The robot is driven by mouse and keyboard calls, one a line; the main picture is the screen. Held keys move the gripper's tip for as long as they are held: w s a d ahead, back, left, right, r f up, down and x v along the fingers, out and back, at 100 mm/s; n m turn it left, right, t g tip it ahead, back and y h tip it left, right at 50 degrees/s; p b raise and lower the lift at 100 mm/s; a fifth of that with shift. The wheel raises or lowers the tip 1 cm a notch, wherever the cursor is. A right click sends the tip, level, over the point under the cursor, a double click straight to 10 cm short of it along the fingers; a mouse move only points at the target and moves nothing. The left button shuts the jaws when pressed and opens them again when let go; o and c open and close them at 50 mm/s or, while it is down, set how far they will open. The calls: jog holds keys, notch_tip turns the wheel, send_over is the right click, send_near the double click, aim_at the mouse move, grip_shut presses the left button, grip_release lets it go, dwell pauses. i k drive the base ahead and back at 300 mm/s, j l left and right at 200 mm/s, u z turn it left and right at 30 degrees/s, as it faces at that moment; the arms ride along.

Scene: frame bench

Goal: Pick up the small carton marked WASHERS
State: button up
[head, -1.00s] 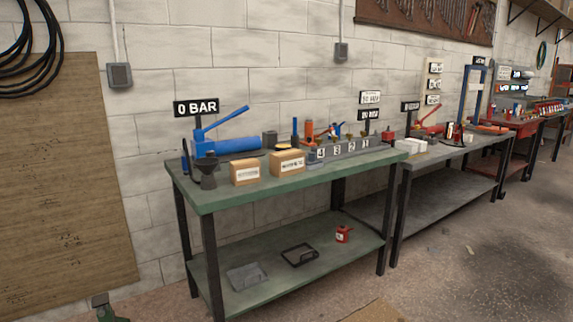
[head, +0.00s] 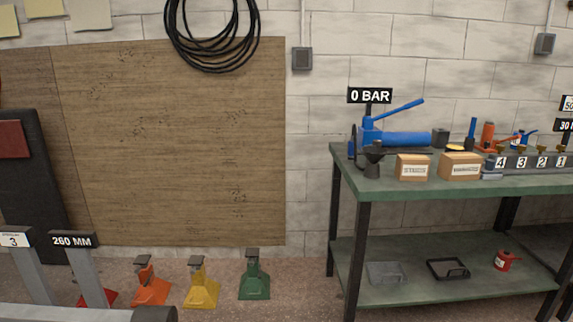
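Two small brown cartons with white labels stand side by side on the green bench top (head: 400,185) at right. The left carton (head: 411,167) has a short label word that is too blurred to read surely. The right carton (head: 461,166) is slightly wider and has a longer label word; it may be WASHERS, but I cannot tell. My gripper is not in view.
A blue hand pump (head: 398,138) with a 0 BAR sign (head: 369,96) stands behind the cartons, a dark funnel-like piece (head: 373,159) left of them. Orange (head: 150,287), yellow (head: 201,286) and green (head: 254,277) stands sit on the floor. A grey frame (head: 85,270) is at lower left.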

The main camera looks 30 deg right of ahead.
aim_at(464, 166)
jog(key=l+u, duration=0.25)
jog(key=k+l+u, duration=0.2)
jog(key=l, duration=0.25)
jog(key=k+l+u, duration=0.1)
jog(key=l+u, duration=0.15)
jog(key=k+l+u, duration=0.1)
jog(key=l, duration=0.3)
jog(key=k+l+u, duration=0.15)
jog(key=l, duration=0.25)
jog(key=k+l+u, duration=0.1)
jog(key=k+l, duration=0.45)
jog(key=l, duration=0.25)
jog(key=k+l, duration=0.3)
jog(key=l, duration=0.2)
jog(key=k+l+u, duration=0.1)
jog(key=k+l, duration=0.2)
jog(key=l, duration=0.25)
jog(key=k+l, duration=0.35)
jog(key=l, duration=0.15)
jog(key=k+l, duration=0.3)
jog(key=l, duration=0.2)
